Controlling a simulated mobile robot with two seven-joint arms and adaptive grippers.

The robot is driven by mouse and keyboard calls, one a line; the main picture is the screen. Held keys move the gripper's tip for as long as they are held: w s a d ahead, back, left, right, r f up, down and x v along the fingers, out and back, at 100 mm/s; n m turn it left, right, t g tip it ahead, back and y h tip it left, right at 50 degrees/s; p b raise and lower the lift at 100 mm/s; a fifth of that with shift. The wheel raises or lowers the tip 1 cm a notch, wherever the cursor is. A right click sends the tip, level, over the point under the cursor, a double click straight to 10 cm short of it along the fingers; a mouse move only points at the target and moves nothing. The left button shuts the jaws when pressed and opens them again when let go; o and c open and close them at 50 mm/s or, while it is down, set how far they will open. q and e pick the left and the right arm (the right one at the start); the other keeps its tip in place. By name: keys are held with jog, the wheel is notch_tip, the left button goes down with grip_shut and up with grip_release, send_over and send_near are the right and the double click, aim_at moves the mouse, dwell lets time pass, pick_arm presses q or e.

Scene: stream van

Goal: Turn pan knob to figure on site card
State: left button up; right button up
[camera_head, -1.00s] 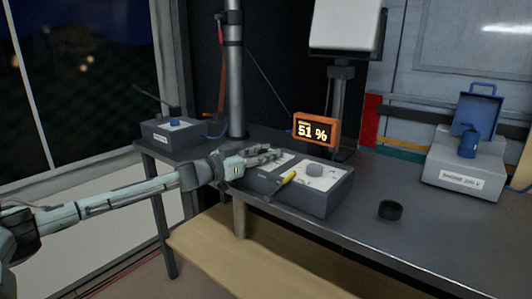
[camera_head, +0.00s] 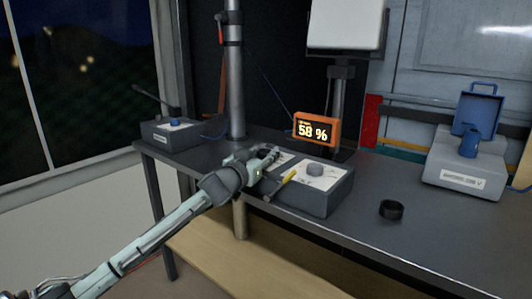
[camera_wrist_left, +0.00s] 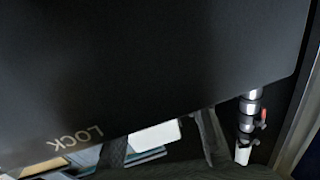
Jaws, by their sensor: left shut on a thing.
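The control box (camera_head: 325,199) is dark grey with a pale top and stands at the table's front edge. My left gripper (camera_head: 270,152) is over the left part of its top, shut on the pan knob, which its fingers hide. An orange-framed display (camera_head: 314,131) behind the box reads 58 %. In the left wrist view a large dark surface marked LOCK covers most of the picture. I cannot make out a site card. My right gripper is not in view.
A black ring-shaped object (camera_head: 391,210) lies on the table (camera_head: 430,241) right of the box. A grey case with a blue top part (camera_head: 465,170) stands farther right. A smaller grey box (camera_head: 172,135) and a metal pole (camera_head: 236,80) stand at the left.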

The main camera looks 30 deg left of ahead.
pick_arm(q)
jog(key=o, duration=1.2)
jog(key=shift+s+f, duration=0.1)
jog(key=shift+s, duration=0.45)
jog(key=s+d, duration=0.1)
jog(key=s, duration=1)
jog(key=shift+d, duration=0.2)
jog(key=shift+w, duration=0.1)
